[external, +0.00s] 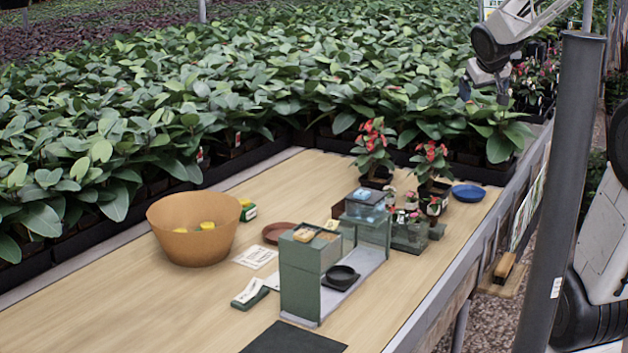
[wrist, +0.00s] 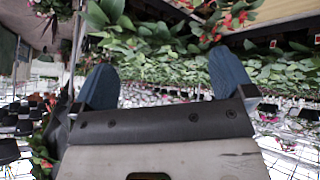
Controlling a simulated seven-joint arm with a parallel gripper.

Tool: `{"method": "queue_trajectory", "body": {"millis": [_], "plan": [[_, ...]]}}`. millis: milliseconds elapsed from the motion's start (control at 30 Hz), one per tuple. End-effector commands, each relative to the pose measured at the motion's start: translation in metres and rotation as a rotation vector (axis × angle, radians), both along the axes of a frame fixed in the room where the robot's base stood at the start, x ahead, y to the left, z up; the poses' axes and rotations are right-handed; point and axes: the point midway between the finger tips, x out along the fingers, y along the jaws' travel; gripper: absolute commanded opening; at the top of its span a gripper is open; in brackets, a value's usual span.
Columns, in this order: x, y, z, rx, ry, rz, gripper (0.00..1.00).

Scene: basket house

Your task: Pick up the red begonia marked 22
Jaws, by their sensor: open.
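Two red-flowered potted plants stand at the far right of the table in the external view, a left one (external: 372,150) and a right one (external: 432,165). No number 22 is legible on either, so I cannot tell which is marked. My gripper (external: 486,92) is high at the upper right, above and apart from both plants. In the wrist view my gripper (wrist: 160,62) shows two blue fingers spread wide with nothing between them. Red flowers and leaves (wrist: 238,18) show at the top of that view, beyond the fingers.
A blue dish (external: 468,193) sits right of the plants. A green-grey stand (external: 310,275) and small pots (external: 410,232) are in front of them. An orange bowl (external: 190,250) is at left. Dense foliage lines the back; a grey post (external: 565,180) rises at right. The table's left front is clear.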

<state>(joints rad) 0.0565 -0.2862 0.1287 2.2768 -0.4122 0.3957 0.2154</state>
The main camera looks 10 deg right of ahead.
Motion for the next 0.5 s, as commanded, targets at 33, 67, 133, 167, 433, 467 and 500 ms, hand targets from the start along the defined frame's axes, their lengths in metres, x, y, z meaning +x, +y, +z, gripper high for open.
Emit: {"method": "queue_trajectory", "body": {"millis": [33,67,133,167,433,467,500], "plan": [[0.017,-0.002,-0.002,-0.006,-0.018,0.010,1.00],[0.026,-0.003,-0.002,-0.010,-0.030,0.017,1.00],[0.047,-0.005,-0.004,-0.019,-0.060,0.036,1.00],[0.056,-0.006,-0.005,-0.022,-0.071,0.043,1.00],[0.135,-0.010,-0.018,-0.035,-0.177,0.131,1.00],[0.143,-0.010,-0.020,-0.036,-0.187,0.142,1.00],[0.154,-0.010,-0.023,-0.035,-0.201,0.157,1.00]]}}
